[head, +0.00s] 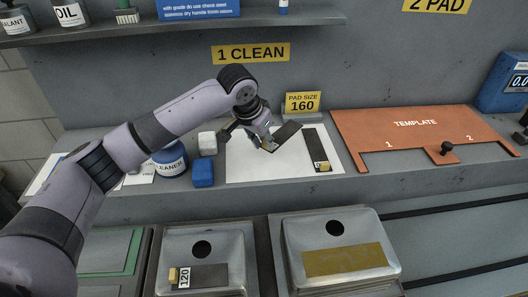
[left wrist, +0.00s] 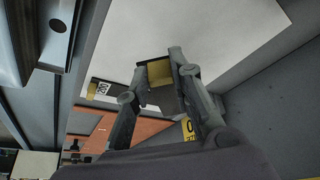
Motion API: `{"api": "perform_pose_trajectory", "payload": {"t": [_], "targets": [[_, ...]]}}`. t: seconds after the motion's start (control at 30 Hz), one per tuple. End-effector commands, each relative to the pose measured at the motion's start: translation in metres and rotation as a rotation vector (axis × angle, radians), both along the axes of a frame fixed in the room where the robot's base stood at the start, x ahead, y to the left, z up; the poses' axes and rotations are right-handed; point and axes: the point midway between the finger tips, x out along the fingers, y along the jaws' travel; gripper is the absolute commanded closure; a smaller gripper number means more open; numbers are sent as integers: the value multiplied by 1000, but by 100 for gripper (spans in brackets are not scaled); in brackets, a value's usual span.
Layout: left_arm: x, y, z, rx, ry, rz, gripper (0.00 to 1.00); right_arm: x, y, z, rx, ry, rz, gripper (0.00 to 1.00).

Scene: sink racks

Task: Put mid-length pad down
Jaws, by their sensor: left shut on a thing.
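My left gripper (head: 266,145) is over the white sheet (head: 245,168) on the counter. It is shut on a dark grey pad (head: 287,133), which points up and to the right from the fingers. In the left wrist view my left gripper (left wrist: 160,70) has a yellow block (left wrist: 159,73) of the held pad between its fingertips. Whether the held pad touches the sheet, I cannot tell. A second dark pad (head: 316,147) with a yellow block and white label at its near end lies to the right on the sheet. My right gripper is not in view.
A "PAD SIZE 160" sign (head: 302,103) stands behind the sheet. An orange template board (head: 400,125) is to the right. A blue block (head: 202,172), white block (head: 207,143) and cleaner jar (head: 170,160) stand left. A "120" pad (head: 205,276) lies in the near-left sink.

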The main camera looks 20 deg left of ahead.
Motion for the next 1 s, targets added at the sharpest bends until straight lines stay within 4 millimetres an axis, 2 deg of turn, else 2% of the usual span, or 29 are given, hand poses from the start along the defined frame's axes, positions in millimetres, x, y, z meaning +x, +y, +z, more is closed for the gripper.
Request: {"api": "perform_pose_trajectory", "payload": {"t": [0.17, 0.43, 0.87, 0.9, 1.0], "targets": [[1, 0, -15, -1, -1, 1, 100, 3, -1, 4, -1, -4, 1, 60], [0, 0, -51, 0, 1, 1, 100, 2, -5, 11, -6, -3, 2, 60], [0, 0, -58, -1, -1, 1, 100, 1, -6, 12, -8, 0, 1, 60], [0, 0, -58, -1, -1, 1, 76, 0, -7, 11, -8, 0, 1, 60], [0, 0, -58, -1, -1, 1, 70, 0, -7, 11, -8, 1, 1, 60]]}}
